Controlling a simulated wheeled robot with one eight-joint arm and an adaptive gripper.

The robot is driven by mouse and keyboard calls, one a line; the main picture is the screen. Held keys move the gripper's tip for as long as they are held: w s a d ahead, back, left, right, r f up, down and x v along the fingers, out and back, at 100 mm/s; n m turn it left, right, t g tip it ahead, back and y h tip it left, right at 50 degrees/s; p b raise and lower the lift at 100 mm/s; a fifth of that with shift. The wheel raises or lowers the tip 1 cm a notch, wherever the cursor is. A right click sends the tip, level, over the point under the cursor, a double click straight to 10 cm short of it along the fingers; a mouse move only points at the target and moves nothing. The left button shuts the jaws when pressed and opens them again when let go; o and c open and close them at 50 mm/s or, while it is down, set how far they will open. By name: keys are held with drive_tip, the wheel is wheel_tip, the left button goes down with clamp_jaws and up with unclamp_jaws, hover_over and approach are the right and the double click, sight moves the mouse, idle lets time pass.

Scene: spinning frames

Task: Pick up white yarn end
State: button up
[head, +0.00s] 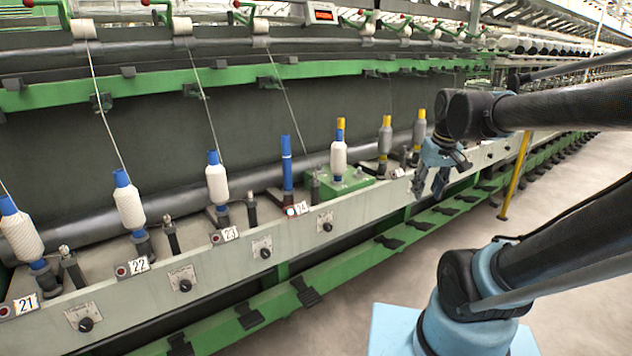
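White yarn runs as thin strands from the upper rollers down to the bobbins. One strand (206,98) reaches the white bobbin (217,184) by label 23, and another strand (106,120) reaches the white bobbin (130,206) by label 22. A third strand (291,113) hangs down toward the bare blue tube (287,163) by label 24; its lower end is too fine to make out. A white bobbin with a yellow top (338,157) stands on a green block. My gripper (429,193) hangs to the right of these, fingers pointing down and apart, with nothing visible between them.
The spinning frame's grey front rail (205,262) carries knobs and number labels. Green bars with black pedals (249,315) run below it. A yellow post (515,175) stands right of my gripper. The floor (583,170) at the right is clear.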

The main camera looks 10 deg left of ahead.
drive_tip(key=w+a+r+n, duration=0.1)
drive_tip(key=w+a+r, duration=0.15)
drive_tip(key=a, duration=0.25)
drive_tip(key=w+a+r+n+y, duration=0.1)
drive_tip(key=w+a+r, duration=0.1)
drive_tip(key=w+a, duration=0.25)
drive_tip(key=w+a+r+n, duration=0.1)
drive_tip(key=w+a+r, duration=0.15)
drive_tip(key=a, duration=0.25)
drive_tip(key=n+y, duration=0.1)
drive_tip(key=n, duration=0.2)
approach(315, 173)
drive_tip(key=shift+x, duration=4.6)
drive_tip(key=shift+w, duration=0.1)
drive_tip(key=shift+c, duration=0.6)
drive_tip(key=c, duration=0.7)
